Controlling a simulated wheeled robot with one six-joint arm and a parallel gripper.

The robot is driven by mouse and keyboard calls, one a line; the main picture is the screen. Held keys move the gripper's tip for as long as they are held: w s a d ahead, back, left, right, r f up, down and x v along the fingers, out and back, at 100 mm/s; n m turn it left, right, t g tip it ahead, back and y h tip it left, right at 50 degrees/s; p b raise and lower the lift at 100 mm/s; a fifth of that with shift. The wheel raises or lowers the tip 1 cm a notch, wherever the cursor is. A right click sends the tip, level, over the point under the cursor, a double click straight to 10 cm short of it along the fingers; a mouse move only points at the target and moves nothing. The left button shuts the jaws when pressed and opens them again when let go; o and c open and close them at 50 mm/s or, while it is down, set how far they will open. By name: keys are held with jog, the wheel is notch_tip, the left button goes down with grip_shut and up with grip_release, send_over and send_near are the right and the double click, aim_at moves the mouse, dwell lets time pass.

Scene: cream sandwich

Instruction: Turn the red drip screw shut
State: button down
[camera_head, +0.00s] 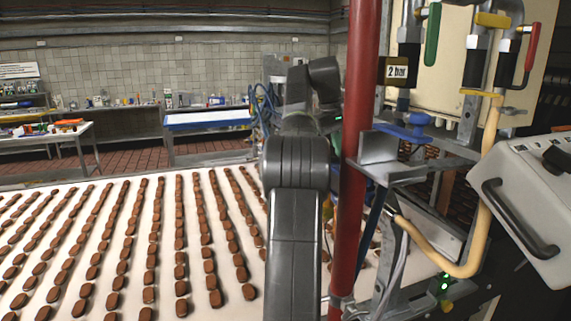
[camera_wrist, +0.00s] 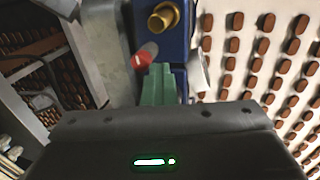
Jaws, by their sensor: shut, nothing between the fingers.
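The red drip screw (camera_wrist: 146,55) shows in the wrist view as a small red knob with a grey end, beside a blue block (camera_wrist: 180,40). My gripper (camera_wrist: 158,72) shows there with green fingers shut and nothing between them. The fingertips are just below and right of the red knob in the picture; I cannot tell whether they touch it. A brass fitting (camera_wrist: 163,16) sits above on the blue block. In the head view my arm and a red post hide the gripper, and I cannot make out the drip screw.
The red post (camera_head: 358,120) stands close to my arm. Right of it are a metal bracket (camera_head: 400,172), a blue valve handle (camera_head: 405,131), yellow pipes (camera_head: 487,160) and a grey control box (camera_head: 530,200). A white belt (camera_head: 70,190) with rows of brown biscuits lies left.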

jog(key=shift+a, duration=0.2)
jog(key=shift+a, duration=0.15)
jog(key=m, duration=0.1)
jog(key=r+m, duration=0.2)
jog(key=shift+s+d+m, duration=0.25)
jog(key=shift+d+m, duration=0.05)
jog(key=shift+d, duration=0.05)
notch_tip(320, 180, up, 5)
jog(key=s+m+t, duration=0.1)
jog(key=s+m, duration=0.1)
jog(key=m, duration=0.6)
jog(key=shift+y, duration=0.4)
jog(key=shift+s+b+x, duration=0.2)
jog(key=shift+b+x, duration=0.15)
jog(key=shift+x, duration=0.8)
jog(key=shift+s+b+x, duration=0.2)
jog(key=shift+b+x, duration=0.1)
jog(key=shift+x, duration=0.85)
jog(key=shift+s+b+x, duration=0.2)
jog(key=shift+b+x, duration=0.15)
jog(key=shift+x, duration=0.8)
jog(key=shift+a+f, duration=0.1)
jog(key=shift+f, duration=0.05)
